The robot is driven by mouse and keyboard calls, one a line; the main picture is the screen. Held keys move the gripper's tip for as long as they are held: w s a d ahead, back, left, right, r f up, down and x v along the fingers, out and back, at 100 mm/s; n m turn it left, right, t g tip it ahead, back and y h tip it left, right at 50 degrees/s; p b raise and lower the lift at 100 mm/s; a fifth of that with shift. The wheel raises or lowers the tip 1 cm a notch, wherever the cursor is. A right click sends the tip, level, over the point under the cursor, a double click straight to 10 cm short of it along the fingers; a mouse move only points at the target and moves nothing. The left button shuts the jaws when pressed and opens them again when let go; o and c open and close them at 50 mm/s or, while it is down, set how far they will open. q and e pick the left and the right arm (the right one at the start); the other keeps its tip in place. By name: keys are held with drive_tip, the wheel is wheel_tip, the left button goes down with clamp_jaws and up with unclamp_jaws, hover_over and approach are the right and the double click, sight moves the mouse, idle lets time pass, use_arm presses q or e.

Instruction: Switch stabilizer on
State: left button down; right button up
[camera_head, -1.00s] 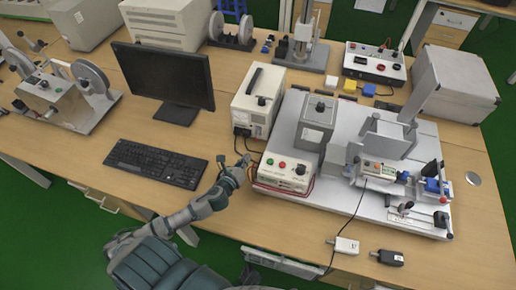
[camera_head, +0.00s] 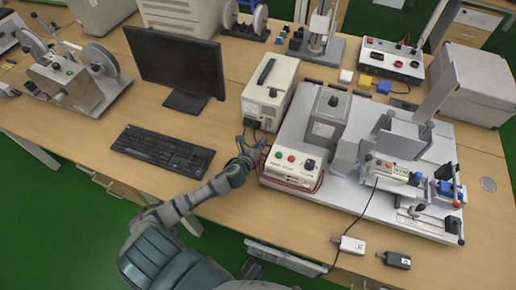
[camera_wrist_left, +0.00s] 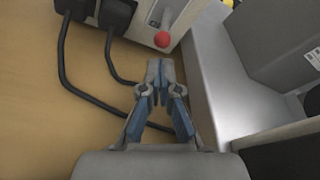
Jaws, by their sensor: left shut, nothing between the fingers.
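The stabilizer appears to be the white box with a black carry handle (camera_head: 268,90) standing behind the white control box. In the left wrist view its lower front (camera_wrist_left: 145,22) shows at the top, with black plugs and a red knob or switch (camera_wrist_left: 162,39). My left gripper (camera_head: 254,146) is beside the control box, in front of the stabilizer. In the left wrist view, the gripper (camera_wrist_left: 160,68) is shut and empty, its tips just below the red part. Whether they touch it I cannot tell. My right gripper is not clearly visible.
Black cables (camera_wrist_left: 88,75) run from the plugs across the desk, left of and under the fingers. The control box (camera_head: 292,168) with coloured buttons and a grey machine plate (camera_head: 350,205) are close on the right. The keyboard (camera_head: 163,150) lies left, with bare desk between.

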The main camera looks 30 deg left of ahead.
sight(267, 128)
use_arm(q)
drive_tip(key=shift+x, duration=1.45)
use_arm(e)
drive_tip(key=shift+r, duration=0.75)
drive_tip(key=shift+w, duration=0.1)
